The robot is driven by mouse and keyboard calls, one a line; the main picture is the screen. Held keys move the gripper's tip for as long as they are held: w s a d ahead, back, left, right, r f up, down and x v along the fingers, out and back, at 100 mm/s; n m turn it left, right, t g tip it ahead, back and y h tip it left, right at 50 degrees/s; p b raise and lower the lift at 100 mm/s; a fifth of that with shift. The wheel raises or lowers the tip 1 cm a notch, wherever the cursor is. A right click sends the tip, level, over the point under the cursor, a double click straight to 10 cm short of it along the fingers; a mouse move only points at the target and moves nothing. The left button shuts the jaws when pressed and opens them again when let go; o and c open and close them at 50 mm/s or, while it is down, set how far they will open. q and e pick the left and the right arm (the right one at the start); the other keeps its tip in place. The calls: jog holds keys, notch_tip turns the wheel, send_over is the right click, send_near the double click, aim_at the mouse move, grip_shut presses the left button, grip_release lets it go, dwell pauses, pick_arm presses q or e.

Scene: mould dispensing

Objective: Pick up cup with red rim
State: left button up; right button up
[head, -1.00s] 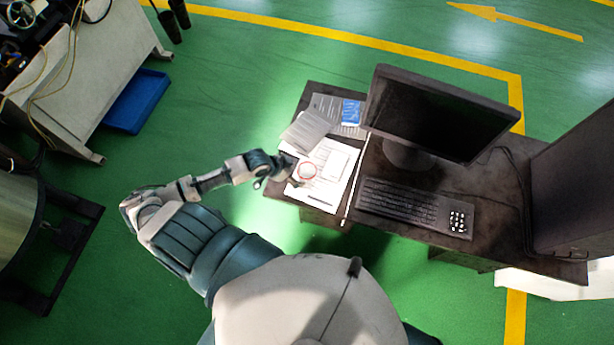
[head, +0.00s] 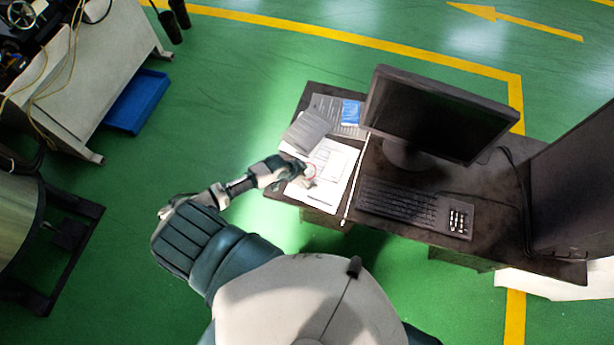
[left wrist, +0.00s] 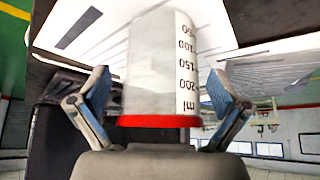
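The cup with the red rim (left wrist: 160,75) is a clear beaker with black ml markings. In the left wrist view it fills the middle, between the two fingers of my left gripper (left wrist: 158,98). The fingers are spread on either side of it, with a small gap visible on each side. My right gripper is not in view.
The dark desk (head: 440,180) holds papers (head: 335,172), a blue item (head: 351,112), a monitor (head: 437,112) and a keyboard (head: 398,203). A blue bin (head: 138,102) lies on the green floor at left.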

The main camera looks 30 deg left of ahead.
pick_arm(q)
jog(key=shift+a, duration=0.1)
jog(key=c, duration=1)
